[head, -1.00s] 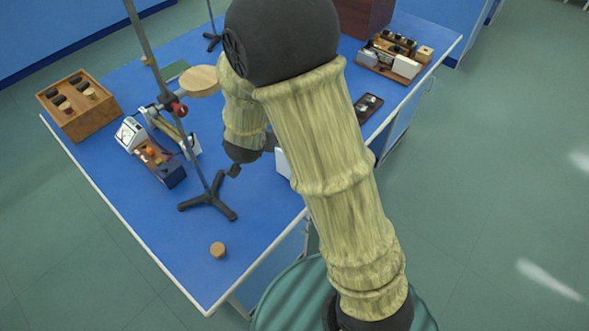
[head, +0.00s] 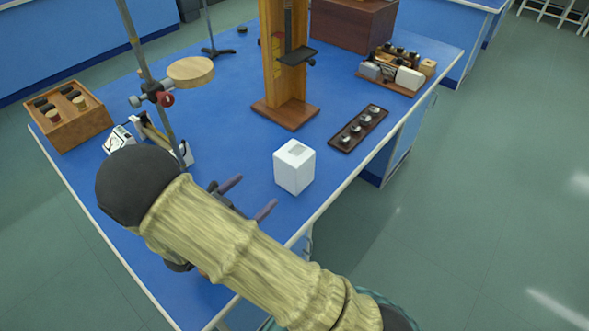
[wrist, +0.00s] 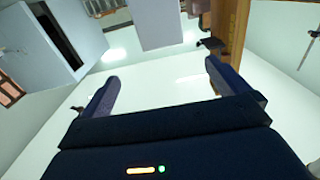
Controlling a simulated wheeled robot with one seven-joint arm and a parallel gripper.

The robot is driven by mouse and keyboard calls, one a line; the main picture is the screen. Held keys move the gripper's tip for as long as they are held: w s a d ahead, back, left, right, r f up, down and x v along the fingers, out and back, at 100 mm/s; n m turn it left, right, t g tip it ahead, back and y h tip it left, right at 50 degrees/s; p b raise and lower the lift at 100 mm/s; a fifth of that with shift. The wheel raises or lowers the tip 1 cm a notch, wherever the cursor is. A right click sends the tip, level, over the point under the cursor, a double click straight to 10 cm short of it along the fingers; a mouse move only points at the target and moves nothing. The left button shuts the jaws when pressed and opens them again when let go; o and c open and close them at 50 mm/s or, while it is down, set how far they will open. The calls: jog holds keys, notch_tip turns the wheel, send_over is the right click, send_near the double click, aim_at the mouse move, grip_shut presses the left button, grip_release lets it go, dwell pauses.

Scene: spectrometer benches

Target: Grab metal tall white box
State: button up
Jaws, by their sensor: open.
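The white box (head: 294,168) stands upright on the blue table near its right edge, with a grey square on its top. My gripper (head: 256,192) is open and empty, just left of the box and apart from it, its two purplish fingers pointing toward it. In the wrist view, which looks upside down, my fingers (wrist: 161,72) are spread wide. A pale grey block, likely the white box (wrist: 157,25), shows at the top centre, between the finger directions and beyond them. My arm hides the table's front left part.
A wooden stand (head: 287,112) rises behind the box. A dark tray (head: 358,130) of small round pieces lies to its right. A retort stand with a wooden disc (head: 190,71) is behind my gripper. A wooden crate (head: 75,118) stands far left. Table (head: 226,130) is clear left of the wooden stand.

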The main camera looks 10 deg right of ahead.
aim_at(285, 165)
jog(key=p+x, duration=0.1)
jog(key=x, duration=1)
jog(key=shift+w+d+p, duration=0.2)
jog(key=shift+d+p, duration=0.1)
jog(key=shift+w+d, duration=0.15)
jog(key=x, duration=0.3)
jog(key=p+x, duration=0.1)
jog(key=x, duration=0.1)
jog(key=shift+w+f, duration=0.3)
jog(key=shift+f, duration=0.1)
jog(key=shift+c, duration=0.4)
jog(key=c, duration=1.4)
jog(key=shift+r, duration=0.2)
